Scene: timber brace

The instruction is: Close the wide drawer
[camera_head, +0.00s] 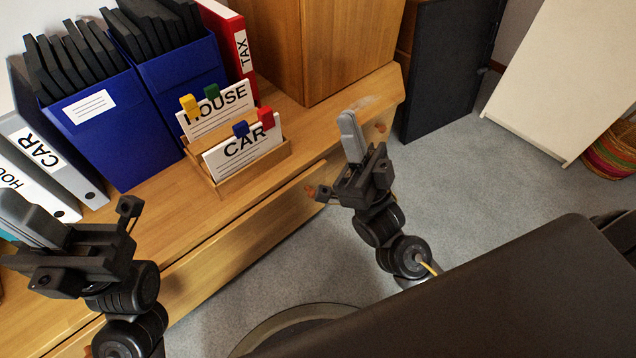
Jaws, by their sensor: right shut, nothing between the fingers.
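The wide drawer (245,230) is the long wooden front below the cabinet top. Its right end appears to stand out a little from the cabinet; how far it is out is hard to tell. An orange-brown knob (312,191) shows near its right end, and another (88,351) at the bottom left edge. My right gripper (347,122) is shut and empty, above and just right of the drawer's right end, with its fingers pointing up in the picture. My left gripper (22,208) is over the cabinet top at the left edge, fingers together, holding nothing visible.
The cabinet top (160,225) carries blue file boxes (110,125), binders (40,150), a card holder (240,170) and a wooden box (345,50). A smaller drawer's knob (380,126) shows beside my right gripper. Grey carpet (480,190) in front is mostly clear.

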